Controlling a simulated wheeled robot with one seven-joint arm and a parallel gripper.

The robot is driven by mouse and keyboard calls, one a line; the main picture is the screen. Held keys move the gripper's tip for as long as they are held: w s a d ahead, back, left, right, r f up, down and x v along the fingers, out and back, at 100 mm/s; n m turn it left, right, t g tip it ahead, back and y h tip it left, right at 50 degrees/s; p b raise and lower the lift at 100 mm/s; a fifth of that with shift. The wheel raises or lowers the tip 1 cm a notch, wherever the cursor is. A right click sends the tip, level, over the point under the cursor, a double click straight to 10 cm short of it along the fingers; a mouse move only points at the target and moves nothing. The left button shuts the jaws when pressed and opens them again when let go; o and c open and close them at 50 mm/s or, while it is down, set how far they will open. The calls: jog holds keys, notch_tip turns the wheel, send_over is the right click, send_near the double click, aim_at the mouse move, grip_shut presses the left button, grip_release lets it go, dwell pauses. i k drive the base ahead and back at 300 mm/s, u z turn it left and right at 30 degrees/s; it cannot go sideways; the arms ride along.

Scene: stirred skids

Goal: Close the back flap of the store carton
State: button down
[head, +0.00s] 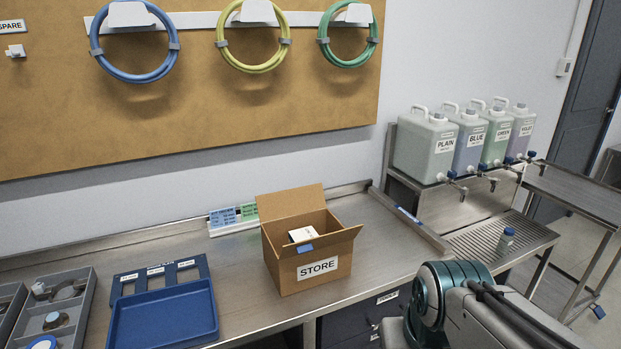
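The brown store carton (287,278) stands on the steel bench, with a STORE label on its front. Its back flap (290,202) stands up and open, tilted slightly back towards the wall. My arm shows at the lower right, apart from the carton. My gripper is not in view.
A blue tray (163,318) and grey bin (55,318) lie left of the carton. A blue-and-green label strip (233,218) stands behind it. Several jugs (425,145) stand on a rack at right, above a drain grate (480,243).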

aim_at(274, 206)
jog(key=u, duration=0.2)
jog(key=i, duration=1)
jog(key=u, duration=0.2)
